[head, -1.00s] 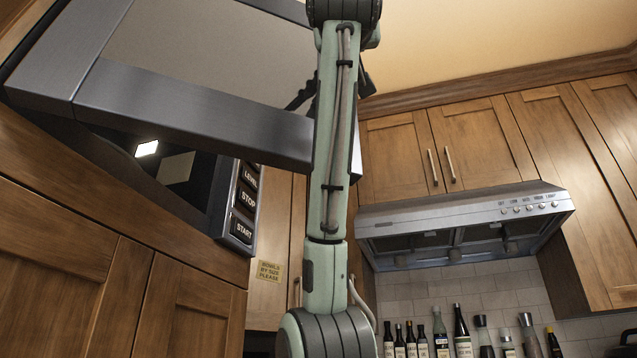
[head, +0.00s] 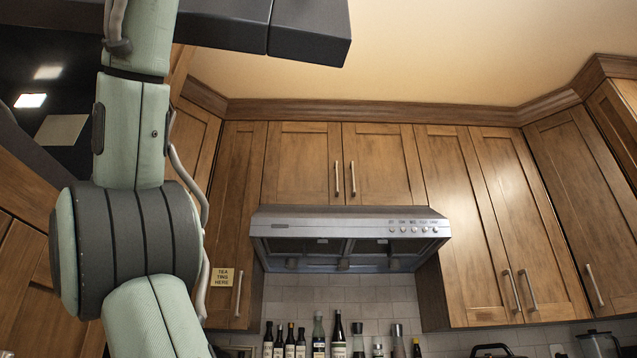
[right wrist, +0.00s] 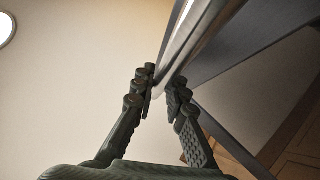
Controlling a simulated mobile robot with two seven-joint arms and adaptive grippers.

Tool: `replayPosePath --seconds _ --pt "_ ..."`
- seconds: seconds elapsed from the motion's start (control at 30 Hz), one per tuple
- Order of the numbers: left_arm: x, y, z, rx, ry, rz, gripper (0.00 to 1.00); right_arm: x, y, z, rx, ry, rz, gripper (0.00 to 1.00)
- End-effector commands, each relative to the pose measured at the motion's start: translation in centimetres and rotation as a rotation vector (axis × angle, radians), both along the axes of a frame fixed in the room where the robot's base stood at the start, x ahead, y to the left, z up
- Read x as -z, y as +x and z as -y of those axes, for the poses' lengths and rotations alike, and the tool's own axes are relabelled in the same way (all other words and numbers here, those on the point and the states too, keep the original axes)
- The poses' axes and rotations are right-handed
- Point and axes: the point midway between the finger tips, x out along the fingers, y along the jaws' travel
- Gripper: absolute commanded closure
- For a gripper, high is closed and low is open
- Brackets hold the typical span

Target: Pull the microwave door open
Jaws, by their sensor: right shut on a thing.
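The microwave door (head: 300,27) stands open, its dark lower edge crossing the top of the head view from the left. The microwave's dark interior (head: 78,95) shows at the far left with a lit spot, partly hidden by my arm. In the right wrist view, my right gripper (right wrist: 161,90) is shut on the door's metal handle (right wrist: 188,45), near the handle's end. The door's panel (right wrist: 235,50) runs off to the upper right. My right gripper is out of the head view; only its arm crosses the left side. My left gripper is not in view.
A range hood (head: 345,238) hangs under wooden wall cabinets (head: 340,165) ahead. Several bottles (head: 320,335) line the tiled wall below. A small label (head: 222,277) is on a cabinet at left. A ceiling light (right wrist: 5,28) shows in the wrist view.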

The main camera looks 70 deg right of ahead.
Motion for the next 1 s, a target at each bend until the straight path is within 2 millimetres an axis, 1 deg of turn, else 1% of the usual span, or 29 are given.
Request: replayPosePath --seconds 0.37,0.4,0.47,0.77,0.87,1.0 --pt "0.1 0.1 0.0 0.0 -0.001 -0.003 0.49 -0.2 0.0 -0.1 0.004 -0.003 -0.002 1.0" --pt "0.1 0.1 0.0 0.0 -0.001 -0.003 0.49 -0.2 0.0 -0.1 0.004 -0.004 -0.002 0.84" --pt "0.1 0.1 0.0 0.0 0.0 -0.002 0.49 -0.2 0.0 -0.1 0.003 -0.003 -0.001 0.78" --pt "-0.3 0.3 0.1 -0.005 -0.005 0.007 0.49 0.0 0.0 -0.2 0.002 -0.003 -0.001 0.78" --pt "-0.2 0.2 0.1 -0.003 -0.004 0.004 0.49 0.5 0.1 -0.9 0.001 -0.005 -0.001 0.78" --pt "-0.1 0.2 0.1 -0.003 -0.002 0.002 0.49 2.3 0.2 -2.6 -0.001 -0.006 -0.002 0.78"
